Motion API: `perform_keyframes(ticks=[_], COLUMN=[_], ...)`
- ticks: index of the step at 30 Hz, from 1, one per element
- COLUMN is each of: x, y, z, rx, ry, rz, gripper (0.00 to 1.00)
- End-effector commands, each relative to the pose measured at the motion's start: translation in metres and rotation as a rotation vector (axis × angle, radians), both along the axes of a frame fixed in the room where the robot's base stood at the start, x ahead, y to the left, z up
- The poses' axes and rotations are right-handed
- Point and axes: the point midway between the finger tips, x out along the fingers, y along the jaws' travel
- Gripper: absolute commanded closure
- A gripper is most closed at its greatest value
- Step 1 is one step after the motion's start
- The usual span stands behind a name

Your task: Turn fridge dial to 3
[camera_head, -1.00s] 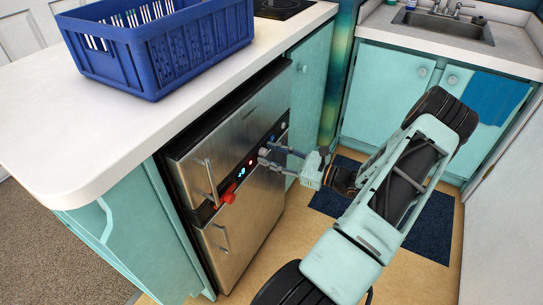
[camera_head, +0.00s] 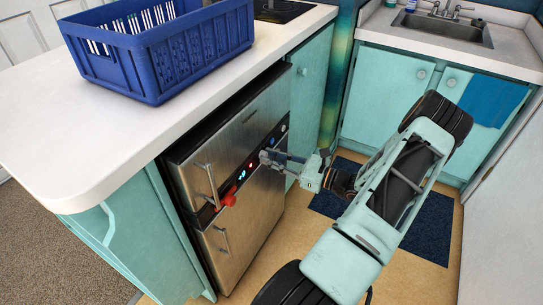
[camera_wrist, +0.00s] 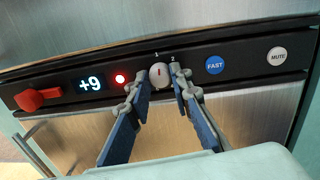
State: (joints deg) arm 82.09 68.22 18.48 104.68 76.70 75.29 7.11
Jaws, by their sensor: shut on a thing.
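The fridge (camera_head: 262,200) is a steel unit under the counter with a dark control strip (camera_wrist: 240,62). Its dial (camera_wrist: 159,72) is a small round grey knob with a short red mark, which looks close to upright in the wrist view. The numbers 1 and 2 show just above it; a 3 cannot be made out. My gripper (camera_wrist: 161,80) is shut on the dial, one finger on each side, and it also shows at the strip in the head view (camera_head: 266,158). The fingers hide part of the strip beside the dial.
Left of the dial are a red light (camera_wrist: 120,79), a display (camera_wrist: 90,85) reading +9 and a red lever (camera_wrist: 38,99). To the right are a blue FAST button (camera_wrist: 215,65) and a white MUTE button (camera_wrist: 278,57). A blue basket (camera_head: 160,50) stands on the counter.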

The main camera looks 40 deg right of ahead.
Motion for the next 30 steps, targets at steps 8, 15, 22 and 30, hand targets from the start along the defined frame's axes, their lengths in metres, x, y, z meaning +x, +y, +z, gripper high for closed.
perform_keyframes(ticks=[8, 15, 22, 30], x=[-0.0005, -0.0005, -0.0008, -0.0008], y=[0.0001, 0.0, 0.0004, 0.0008], z=[0.0022, 0.0013, 0.0, -0.0005], rx=[0.217, 0.43, 0.632, 0.868], ry=[0.093, 0.179, 0.263, 0.361], rz=[-0.001, -0.001, -0.001, -0.001], gripper=[1.0, 1.0, 1.0, 1.0])
